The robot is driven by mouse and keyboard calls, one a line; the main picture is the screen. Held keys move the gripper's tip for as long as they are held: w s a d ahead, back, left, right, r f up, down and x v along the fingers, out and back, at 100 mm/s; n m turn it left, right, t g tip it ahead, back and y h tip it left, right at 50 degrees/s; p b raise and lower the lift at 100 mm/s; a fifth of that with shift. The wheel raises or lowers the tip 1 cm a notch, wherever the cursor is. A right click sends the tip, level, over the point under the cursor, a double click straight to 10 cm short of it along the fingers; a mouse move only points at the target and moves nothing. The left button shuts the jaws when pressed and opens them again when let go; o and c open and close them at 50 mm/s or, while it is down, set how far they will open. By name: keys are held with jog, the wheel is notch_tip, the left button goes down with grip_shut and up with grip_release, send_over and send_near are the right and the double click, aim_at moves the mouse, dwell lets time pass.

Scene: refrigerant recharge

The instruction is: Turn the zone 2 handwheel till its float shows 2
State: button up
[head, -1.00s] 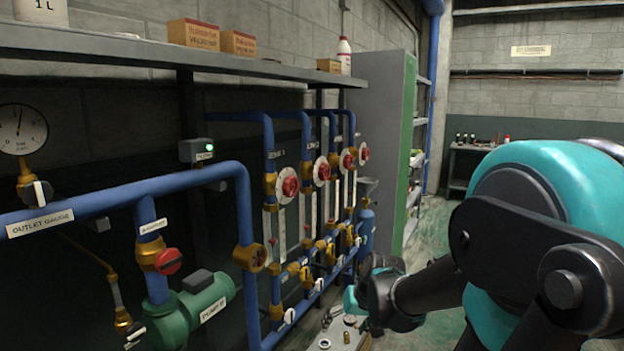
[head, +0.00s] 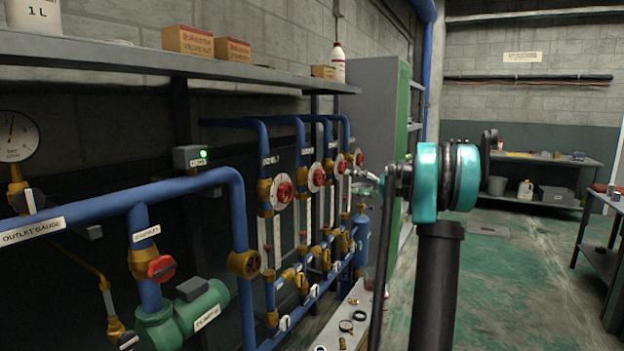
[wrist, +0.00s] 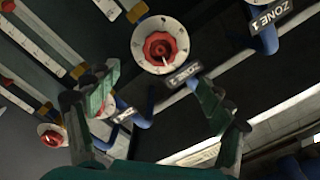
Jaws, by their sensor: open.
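The zone 2 handwheel is a red knob on a round white dial, second from the left in the head view (head: 318,178). It also shows in the wrist view (wrist: 160,46), upper middle, beside a partly blurred tag (wrist: 183,74). My gripper (wrist: 153,80) is open, its two green fingers spread either side of and below the dial in the picture. Nothing is between them, and they look apart from the wheel. In the head view the gripper is small and mostly hidden behind my arm. The zone 2 float tube (head: 308,208) is a pale upright strip; its float reading is too small to read.
The zone 1 handwheel (head: 285,192) is to the left; other red handwheels (head: 341,166) follow to the right. Blue pipes and yellow valves run below. A shelf (head: 160,62) overhangs the row. A low bench (head: 362,312) with small parts stands in front. Open green floor lies right.

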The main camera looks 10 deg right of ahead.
aim_at(312, 177)
jog(key=x, duration=1.7)
jog(key=shift+w+a, duration=0.1)
jog(key=shift+w, duration=0.05)
jog(key=c, duration=1.2)
jog(key=m, duration=0.3)
jog(key=shift+m, duration=0.4)
jog(key=shift+c, duration=0.3)
jog(key=shift+m, duration=1.9)
